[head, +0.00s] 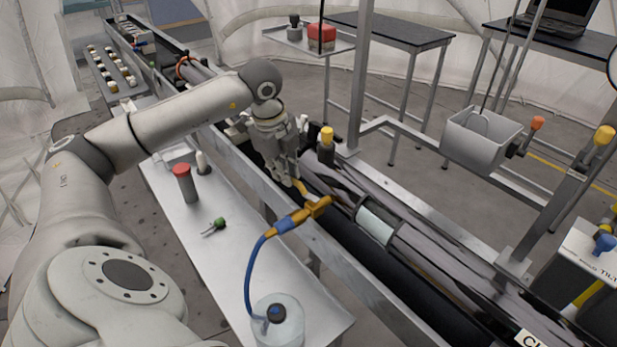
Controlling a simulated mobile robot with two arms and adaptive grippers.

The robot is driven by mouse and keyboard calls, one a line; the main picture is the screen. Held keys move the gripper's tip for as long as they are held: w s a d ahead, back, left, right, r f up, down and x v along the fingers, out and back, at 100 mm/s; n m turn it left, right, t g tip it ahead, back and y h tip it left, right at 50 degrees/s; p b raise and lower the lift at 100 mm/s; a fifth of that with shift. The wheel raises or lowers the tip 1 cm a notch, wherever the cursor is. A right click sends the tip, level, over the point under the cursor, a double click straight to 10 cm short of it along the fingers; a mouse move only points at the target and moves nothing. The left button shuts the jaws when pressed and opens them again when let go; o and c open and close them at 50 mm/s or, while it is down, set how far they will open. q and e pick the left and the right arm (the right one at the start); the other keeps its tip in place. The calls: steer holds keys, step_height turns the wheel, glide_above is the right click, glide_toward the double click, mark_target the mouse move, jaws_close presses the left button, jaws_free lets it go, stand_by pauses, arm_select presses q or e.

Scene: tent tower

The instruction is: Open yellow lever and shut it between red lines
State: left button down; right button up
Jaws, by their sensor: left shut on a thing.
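A yellow valve piece (318,206) with an orange-yellow fitting sits at the end of a blue hose, against the side rail of the long trough. A short yellow lever (301,187) sticks up from beside it to my left gripper (294,180). My left gripper comes down from above and is shut on the yellow lever at its fingertips. The fingers hide part of the lever, so its exact angle is hard to tell. I cannot make out any red lines near it. My right gripper is not in view.
The blue hose (248,275) runs down to a clear jar (279,320) on a narrow metal shelf (213,259). A red-capped container (185,183) and a small green-ended item (219,223) are on that shelf. A yellow-topped post (326,145) stands just right of the gripper.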

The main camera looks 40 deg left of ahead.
arm_select(q)
steer(key=shift+w+m, duration=0.45)
steer(key=shift+m, duration=0.25)
steer(key=shift+w+r+m+h, duration=0.1)
steer(key=shift+w+m+h, duration=0.2)
steer(key=shift+w+m, duration=0.25)
steer(key=c, duration=1.5)
jaws_free()
steer(key=r, duration=0.4)
steer(key=s+r, duration=0.1)
steer(key=r, duration=0.2)
steer(key=s+r, duration=0.1)
steer(key=r, duration=0.3)
steer(key=shift+s+a+r, duration=0.2)
steer(key=shift+r, duration=0.15)
steer(key=shift+f, duration=0.1)
